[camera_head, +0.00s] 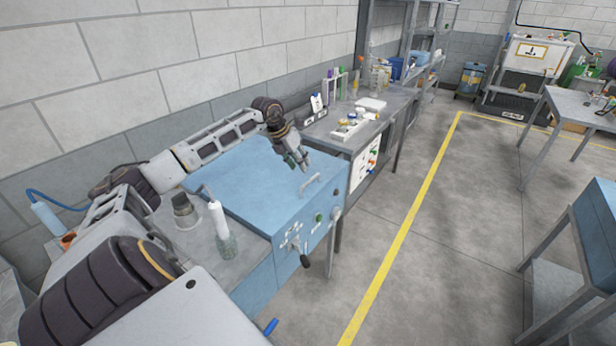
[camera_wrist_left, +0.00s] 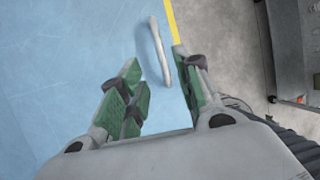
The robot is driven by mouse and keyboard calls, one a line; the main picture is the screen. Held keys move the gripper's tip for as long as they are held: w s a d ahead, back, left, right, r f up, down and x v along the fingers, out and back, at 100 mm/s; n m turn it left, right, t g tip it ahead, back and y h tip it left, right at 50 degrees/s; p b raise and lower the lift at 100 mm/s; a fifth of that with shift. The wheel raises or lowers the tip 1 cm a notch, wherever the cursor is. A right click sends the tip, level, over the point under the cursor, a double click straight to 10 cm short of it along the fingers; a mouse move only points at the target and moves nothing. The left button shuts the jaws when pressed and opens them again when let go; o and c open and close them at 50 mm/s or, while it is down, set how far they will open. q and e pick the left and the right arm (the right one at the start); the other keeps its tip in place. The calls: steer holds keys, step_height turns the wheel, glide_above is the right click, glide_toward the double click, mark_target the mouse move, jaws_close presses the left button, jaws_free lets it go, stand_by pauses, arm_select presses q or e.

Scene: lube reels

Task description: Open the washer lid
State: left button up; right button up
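The washer is a blue box, and its flat blue lid (camera_head: 240,178) is shut. A pale bar handle (camera_head: 311,185) stands on the lid near its front edge. The handle (camera_wrist_left: 157,48) also shows in the left wrist view, beyond and between the fingertips. My left gripper (camera_head: 303,164) is over the lid, just behind the handle, pointing down. In the left wrist view the gripper (camera_wrist_left: 160,72) has its green-padded fingers apart with nothing between the pads. I cannot tell whether any finger touches the handle. My right gripper is not in view.
A spray bottle (camera_head: 221,228) and a dark-topped container (camera_head: 184,209) stand on the grey surface left of the washer. A bench (camera_head: 388,118) with bottles and trays adjoins at the right. A block wall (camera_head: 210,60) runs behind. The floor (camera_head: 440,240) in front is clear.

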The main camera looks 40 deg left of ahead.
arm_select(q)
steer(key=shift+p+x, duration=0.75)
steer(key=shift+x, duration=3.7)
jaws_close()
